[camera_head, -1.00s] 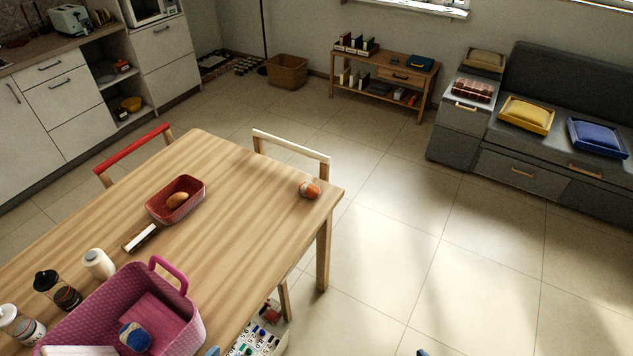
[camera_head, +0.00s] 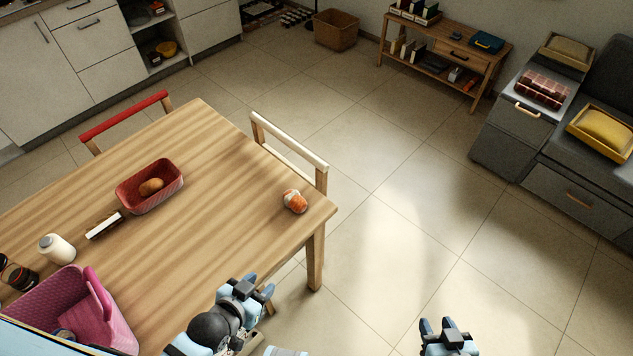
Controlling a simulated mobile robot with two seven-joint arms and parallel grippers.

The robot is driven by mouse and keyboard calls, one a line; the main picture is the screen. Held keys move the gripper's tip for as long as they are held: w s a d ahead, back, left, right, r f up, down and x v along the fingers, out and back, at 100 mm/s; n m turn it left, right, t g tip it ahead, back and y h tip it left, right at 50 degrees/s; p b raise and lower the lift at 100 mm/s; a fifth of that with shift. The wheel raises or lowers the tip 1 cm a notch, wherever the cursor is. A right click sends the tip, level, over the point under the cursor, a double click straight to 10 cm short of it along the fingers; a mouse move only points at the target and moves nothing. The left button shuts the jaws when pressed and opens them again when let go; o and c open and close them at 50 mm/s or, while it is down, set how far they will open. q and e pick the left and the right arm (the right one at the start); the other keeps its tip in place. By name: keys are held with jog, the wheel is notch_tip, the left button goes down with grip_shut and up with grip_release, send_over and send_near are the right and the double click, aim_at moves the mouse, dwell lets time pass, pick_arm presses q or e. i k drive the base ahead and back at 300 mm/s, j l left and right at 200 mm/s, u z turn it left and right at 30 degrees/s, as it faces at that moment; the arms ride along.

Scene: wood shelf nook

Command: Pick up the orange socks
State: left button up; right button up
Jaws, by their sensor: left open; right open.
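The orange socks (camera_head: 295,201) are a small rolled ball, orange with a pale patch. They lie on the wooden table (camera_head: 215,185) near its far right corner. My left gripper (camera_head: 256,285) is open and empty at the table's near right edge, below the socks in the picture and apart from them. My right gripper (camera_head: 441,326) is open and empty over the floor at the bottom, right of the table and well apart from the socks.
On the table are a red basket (camera_head: 137,201) holding a brown item, a dark-and-white block (camera_head: 104,226), a white bottle (camera_head: 57,248) and a pink basket (camera_head: 112,322). A white-topped chair (camera_head: 290,143) stands behind the socks. The floor to the right is clear.

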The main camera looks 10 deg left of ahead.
aim_at(291, 199)
jog(key=i+l+u, duration=0.2)
jog(key=i+l, duration=0.2)
jog(key=i+l+u, duration=0.25)
jog(key=u, duration=0.5)
jog(key=l+u, duration=0.15)
jog(key=u, duration=0.3)
jog(key=l+u, duration=0.1)
jog(key=u, duration=0.4)
